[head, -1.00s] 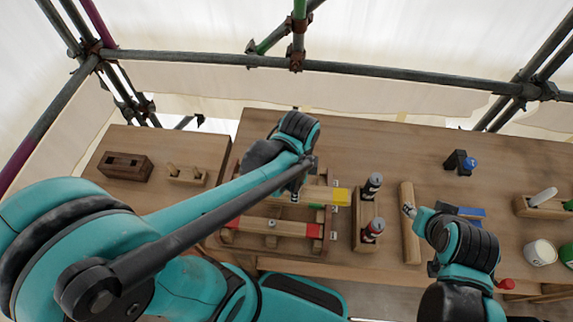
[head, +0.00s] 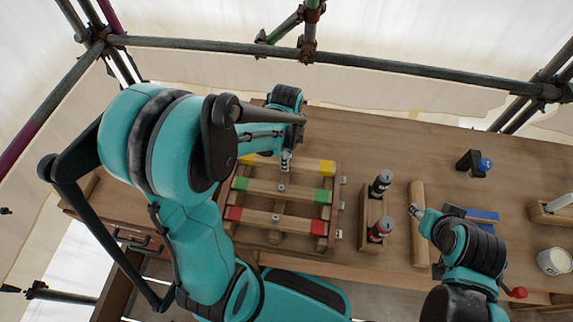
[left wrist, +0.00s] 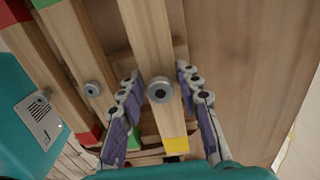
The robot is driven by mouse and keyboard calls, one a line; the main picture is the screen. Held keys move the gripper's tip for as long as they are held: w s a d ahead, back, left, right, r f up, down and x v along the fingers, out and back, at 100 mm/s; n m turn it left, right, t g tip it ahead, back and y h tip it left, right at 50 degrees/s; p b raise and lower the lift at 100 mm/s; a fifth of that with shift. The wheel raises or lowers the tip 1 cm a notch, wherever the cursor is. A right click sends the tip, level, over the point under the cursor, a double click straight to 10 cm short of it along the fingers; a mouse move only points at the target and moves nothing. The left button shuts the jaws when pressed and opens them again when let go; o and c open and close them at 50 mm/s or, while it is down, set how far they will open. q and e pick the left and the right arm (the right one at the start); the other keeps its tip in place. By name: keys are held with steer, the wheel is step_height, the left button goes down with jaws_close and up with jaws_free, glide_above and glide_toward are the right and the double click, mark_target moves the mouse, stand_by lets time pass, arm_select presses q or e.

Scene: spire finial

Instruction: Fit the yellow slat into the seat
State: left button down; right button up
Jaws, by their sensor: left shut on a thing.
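The yellow slat (head: 308,165) is a pale wooden bar with yellow ends and a round knob in its middle. It lies across the back of the wooden frame (head: 275,237), roughly parallel to the green-ended slat (head: 300,191) and the red-ended slat (head: 295,224). My left gripper (head: 286,167) is shut on the yellow slat at its middle. In the left wrist view, the fingers (left wrist: 160,95) flank the slat (left wrist: 149,45) around its knob. The seat under the slat is hidden, so I cannot tell whether the slat rests in it. My right gripper (head: 415,211) hovers by a wooden roller; its fingers are too small to judge.
A wooden holder with two grey-capped bottles (head: 371,215) stands right of the frame. Beyond it are the wooden roller (head: 417,240), a blue item (head: 483,215), a black-and-blue tool (head: 474,163) and a white can (head: 553,262). The table behind the frame is clear.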

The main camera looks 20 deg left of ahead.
arm_select(q)
step_height(320, 180, down, 4)
steer(key=shift+r+b, duration=0.15)
steer(key=shift+b, duration=0.4)
steer(key=c, duration=1.1)
jaws_free()
steer(key=shift+o, duration=0.2)
